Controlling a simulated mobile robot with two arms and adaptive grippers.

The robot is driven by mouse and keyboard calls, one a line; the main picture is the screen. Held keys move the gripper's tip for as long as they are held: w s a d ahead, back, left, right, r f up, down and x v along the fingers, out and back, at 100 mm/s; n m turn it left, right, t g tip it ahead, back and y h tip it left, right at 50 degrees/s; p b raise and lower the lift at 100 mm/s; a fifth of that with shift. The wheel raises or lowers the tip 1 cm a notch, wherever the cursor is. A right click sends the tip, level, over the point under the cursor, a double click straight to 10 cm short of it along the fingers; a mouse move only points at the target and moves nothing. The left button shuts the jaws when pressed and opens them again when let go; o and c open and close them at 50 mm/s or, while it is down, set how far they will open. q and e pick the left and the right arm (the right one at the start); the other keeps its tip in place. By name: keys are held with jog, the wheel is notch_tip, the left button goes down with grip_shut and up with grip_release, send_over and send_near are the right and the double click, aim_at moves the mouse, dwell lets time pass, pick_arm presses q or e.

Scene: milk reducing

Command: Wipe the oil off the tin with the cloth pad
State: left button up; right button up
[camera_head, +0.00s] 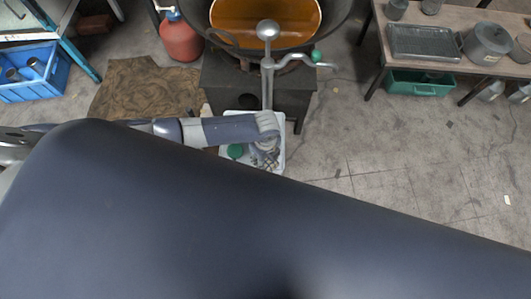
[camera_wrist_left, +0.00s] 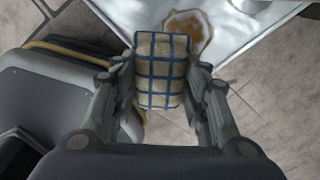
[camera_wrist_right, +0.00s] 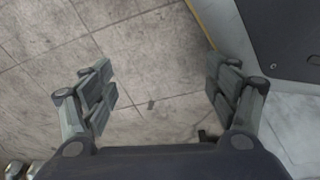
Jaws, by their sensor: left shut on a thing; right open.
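The cloth pad (camera_wrist_left: 160,58) is beige with a blue check. My left gripper (camera_wrist_left: 161,78) is shut on it, with a finger on each side. It also shows in the head view (camera_head: 265,157), over a pale tray-like surface (camera_head: 281,121), where the pad is hard to make out. In the left wrist view a brown oil patch (camera_wrist_left: 188,30) lies on a pale surface (camera_wrist_left: 226,42) just beyond the pad. I cannot tell whether the pad touches it, or where the tin's outline runs. My right gripper (camera_wrist_right: 162,88) is open and empty above the floor.
A green round thing (camera_head: 235,151) is left of my left gripper. A large pan of amber liquid (camera_head: 262,18) is on a dark stove (camera_head: 222,85) behind. A red container (camera_head: 180,40) stands left of it. A bench (camera_head: 375,17) is at right.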

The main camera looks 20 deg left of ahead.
pick_arm(q)
jog(key=shift+r+p, duration=0.1)
jog(key=shift+p, duration=0.2)
jog(key=shift+w+a, duration=0.15)
jog(key=shift+w, duration=0.2)
jog(key=shift+w+a+b, duration=0.2)
jog(key=shift+w+b, duration=0.1)
jog(key=shift+w, duration=0.4)
jog(key=shift+w+a+b, duration=0.15)
jog(key=shift+w+b, duration=0.1)
jog(key=shift+w, duration=0.4)
jog(key=shift+w+a+r+b, duration=0.1)
jog(key=shift+w+a+b, duration=0.2)
jog(key=shift+w, duration=0.45)
jog(key=shift+w+a+b, duration=0.15)
jog(key=shift+w+b, duration=0.15)
jog(key=shift+w, duration=0.4)
jog(key=shift+w+a+r, duration=0.1)
jog(key=shift+w+a, duration=0.05)
jog(key=shift+w, duration=0.4)
pick_arm(e)
jog(key=w+r, duration=0.3)
jog(key=r, duration=0.2)
jog(key=shift+w+a, duration=0.25)
jog(key=shift+w, duration=0.15)
pick_arm(q)
jog(key=shift+w+r, duration=0.1)
